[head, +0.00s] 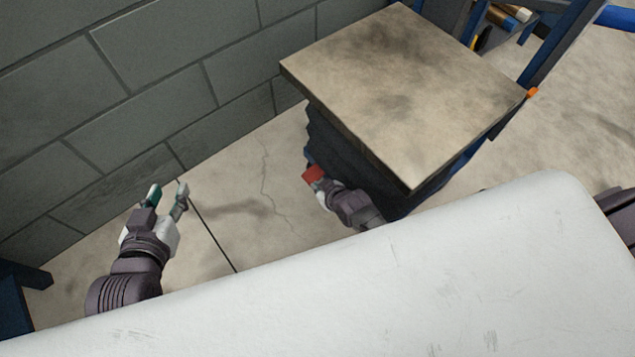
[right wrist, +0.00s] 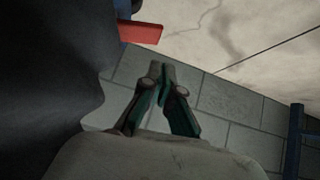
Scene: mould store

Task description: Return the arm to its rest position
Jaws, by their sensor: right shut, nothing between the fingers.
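My left gripper (head: 168,190) is at the left of the head view, above the floor, with its two fingers apart and nothing between them. My right gripper (head: 321,188) is beside the dark skirt of the square-topped stand. In the right wrist view its fingertips (right wrist: 163,72) are together and hold nothing. A red piece (head: 313,174) lies close to the right gripper in the head view and hides part of its fingers. In the right wrist view the red piece (right wrist: 140,31) is apart from the fingertips, up and to the left.
The stand's worn flat top (head: 400,85) is at the upper middle, over a dark pleated skirt (head: 335,140). A grey block wall (head: 150,90) runs along the left. A large white surface (head: 400,285) fills the front. Cracked floor (head: 250,190) lies clear between the grippers.

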